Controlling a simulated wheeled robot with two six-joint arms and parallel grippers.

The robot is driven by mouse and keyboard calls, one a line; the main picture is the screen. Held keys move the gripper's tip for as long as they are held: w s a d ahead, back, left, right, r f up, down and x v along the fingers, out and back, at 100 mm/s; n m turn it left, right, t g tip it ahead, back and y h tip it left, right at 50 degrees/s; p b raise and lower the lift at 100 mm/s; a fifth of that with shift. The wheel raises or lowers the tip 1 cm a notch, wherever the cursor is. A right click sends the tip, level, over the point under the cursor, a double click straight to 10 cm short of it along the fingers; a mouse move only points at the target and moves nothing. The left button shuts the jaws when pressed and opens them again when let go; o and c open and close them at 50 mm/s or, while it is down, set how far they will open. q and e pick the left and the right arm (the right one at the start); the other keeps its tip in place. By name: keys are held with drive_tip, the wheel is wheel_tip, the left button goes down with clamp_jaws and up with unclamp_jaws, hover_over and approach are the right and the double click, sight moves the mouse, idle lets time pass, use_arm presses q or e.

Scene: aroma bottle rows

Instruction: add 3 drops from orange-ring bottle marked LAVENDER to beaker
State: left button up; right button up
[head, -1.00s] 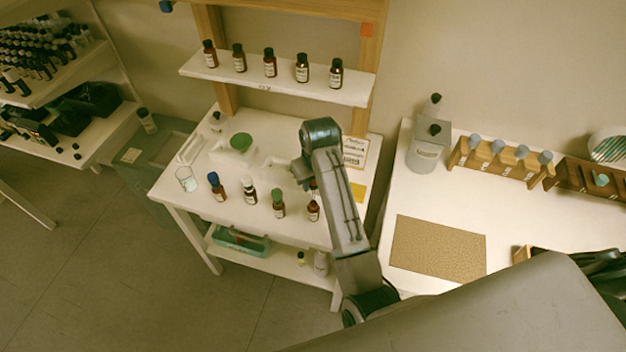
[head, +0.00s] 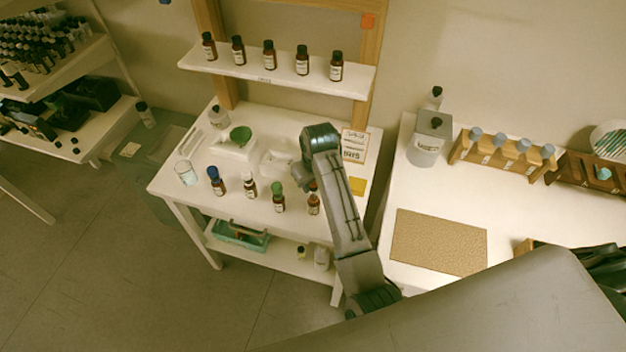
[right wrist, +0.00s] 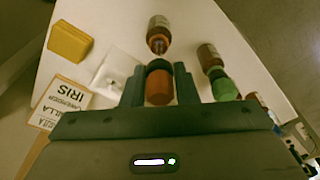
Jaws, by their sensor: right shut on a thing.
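A small brown bottle (head: 314,205) stands at the right end of the front row on the white table, its label too small to read. It also shows in the right wrist view (right wrist: 158,24). My right gripper (right wrist: 158,88) is above it, shut on an orange dropper top (right wrist: 159,89) with a dark collar. A narrow piece shows between the collar and the bottle neck; I cannot tell how far it reaches inside. The clear glass beaker (head: 186,174) stands at the table's left end, well away from the gripper. My left gripper is not in view.
Blue-capped (head: 217,181), white-capped (head: 250,188) and green-capped (head: 278,198) bottles stand between beaker and gripper. A shelf of bottles (head: 275,79) overhangs the back. A lettered card (head: 354,146) and yellow pad (head: 357,186) lie right.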

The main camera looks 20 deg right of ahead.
sight(313, 199)
drive_tip(key=shift+f+b, duration=0.45)
drive_tip(key=shift+f, duration=1.6)
drive_tip(key=o, duration=0.3)
idle(1.1)
